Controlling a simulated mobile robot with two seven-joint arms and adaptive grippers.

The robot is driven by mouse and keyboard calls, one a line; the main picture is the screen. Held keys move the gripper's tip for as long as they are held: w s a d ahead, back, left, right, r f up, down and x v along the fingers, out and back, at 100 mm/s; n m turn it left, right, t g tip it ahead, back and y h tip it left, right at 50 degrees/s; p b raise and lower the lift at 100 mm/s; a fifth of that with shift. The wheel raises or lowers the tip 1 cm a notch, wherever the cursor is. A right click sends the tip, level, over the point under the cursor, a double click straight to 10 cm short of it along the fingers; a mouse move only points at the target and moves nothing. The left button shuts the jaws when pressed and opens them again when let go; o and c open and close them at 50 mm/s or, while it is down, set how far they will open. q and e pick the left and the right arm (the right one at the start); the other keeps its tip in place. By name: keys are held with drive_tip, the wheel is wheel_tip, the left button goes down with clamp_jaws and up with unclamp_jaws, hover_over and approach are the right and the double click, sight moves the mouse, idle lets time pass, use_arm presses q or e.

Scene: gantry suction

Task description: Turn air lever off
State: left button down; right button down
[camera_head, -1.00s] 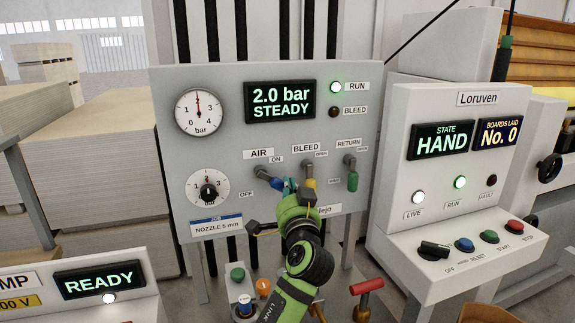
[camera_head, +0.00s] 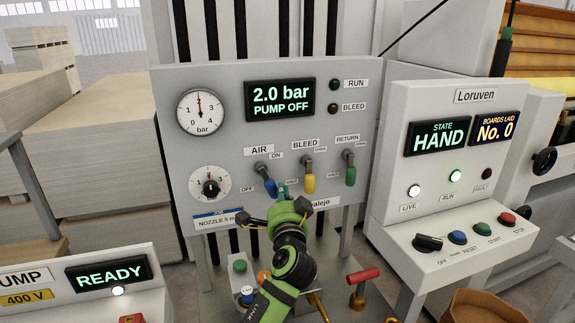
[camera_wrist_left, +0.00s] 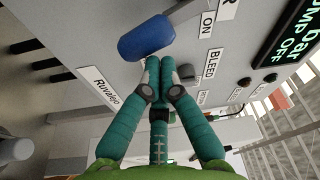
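The air lever has a blue handle (camera_head: 269,186) and hangs down from its pivot under the AIR label on the grey panel (camera_head: 330,215). Its tip lies between the ON label at upper right and the OFF label at lower left. My left gripper (camera_head: 283,192) is just right of and below the blue handle, with its teal fingertips together. In the left wrist view the shut fingertips (camera_wrist_left: 158,62) are close to the blue handle (camera_wrist_left: 146,38), which is not between them. I cannot tell whether they touch. My right gripper is not in view.
The yellow bleed lever (camera_head: 308,181) and green return lever (camera_head: 350,175) hang down to the right. The panel display (camera_head: 279,100) reads 2.0 bar, PUMP OFF. Its RUN lamp (camera_head: 334,84) is dark. A red-handled valve (camera_head: 363,276) stands below.

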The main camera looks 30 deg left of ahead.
use_arm(q)
drive_tip(key=shift+s+a+f, duration=0.4)
drive_tip(key=shift+s, duration=0.05)
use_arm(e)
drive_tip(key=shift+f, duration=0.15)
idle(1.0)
use_arm(q)
drive_tip(key=shift+w, duration=0.1)
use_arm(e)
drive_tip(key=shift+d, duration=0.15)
